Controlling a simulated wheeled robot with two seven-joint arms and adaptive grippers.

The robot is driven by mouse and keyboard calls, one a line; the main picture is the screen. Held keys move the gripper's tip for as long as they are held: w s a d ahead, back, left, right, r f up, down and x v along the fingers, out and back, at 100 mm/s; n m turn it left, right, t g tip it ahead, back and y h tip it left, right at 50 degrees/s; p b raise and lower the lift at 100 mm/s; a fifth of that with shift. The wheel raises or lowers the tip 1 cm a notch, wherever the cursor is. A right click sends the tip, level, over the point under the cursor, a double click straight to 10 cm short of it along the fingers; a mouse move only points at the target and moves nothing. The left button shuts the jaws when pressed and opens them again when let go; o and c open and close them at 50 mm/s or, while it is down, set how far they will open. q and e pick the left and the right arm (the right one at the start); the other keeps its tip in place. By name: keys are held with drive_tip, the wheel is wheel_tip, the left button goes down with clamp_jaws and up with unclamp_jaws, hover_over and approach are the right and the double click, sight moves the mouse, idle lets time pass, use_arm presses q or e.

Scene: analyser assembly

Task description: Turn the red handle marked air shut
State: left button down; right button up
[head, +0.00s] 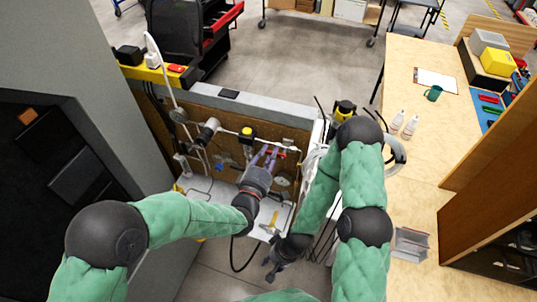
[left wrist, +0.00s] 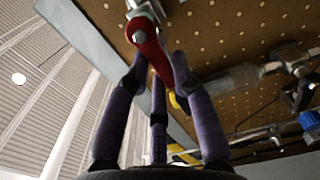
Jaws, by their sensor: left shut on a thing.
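The red handle (left wrist: 148,45) is a long lever at the top of the left wrist view, joined to a silver valve fitting (left wrist: 140,8). My left gripper (left wrist: 158,66) has its purple fingers around the handle, closed on its lower part. In the head view my left gripper (head: 268,153) reaches to the pipework in front of the brown pegboard; only a bit of red (head: 282,153) shows beside its fingers. The handle's marking is not readable. My right gripper (head: 274,264) hangs low, away from the pipes; its fingers are too small and dark to judge.
A white pipe with a yellow-and-black knob (head: 247,133) and gauges runs along the pegboard (left wrist: 240,30). A yellow-handled tool (head: 271,223) lies on the white shelf (head: 225,197). The wooden bench (head: 415,160) with bottles and bins stands right.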

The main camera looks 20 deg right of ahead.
use_arm(q)
drive_tip(key=shift+s+d+r+m+b, duration=0.55)
drive_tip(key=shift+m+b, duration=1.05)
drive_tip(key=shift+m, duration=1.35)
drive_tip(key=shift+s+d+r+m+b, duration=0.3)
drive_tip(key=shift+d+r+m+b, duration=0.35)
drive_tip(key=shift+m+b, duration=1.7)
drive_tip(key=shift+s+d+r+m+b, duration=0.6)
drive_tip(key=shift+m+b, duration=0.3)
drive_tip(key=shift+m, duration=2.7)
drive_tip(key=shift+w+f, duration=0.1)
drive_tip(key=shift+w, duration=0.05)
drive_tip(key=c, duration=1)
unclamp_jaws()
drive_tip(key=shift+c, duration=0.2)
drive_tip(key=v, duration=1.2)
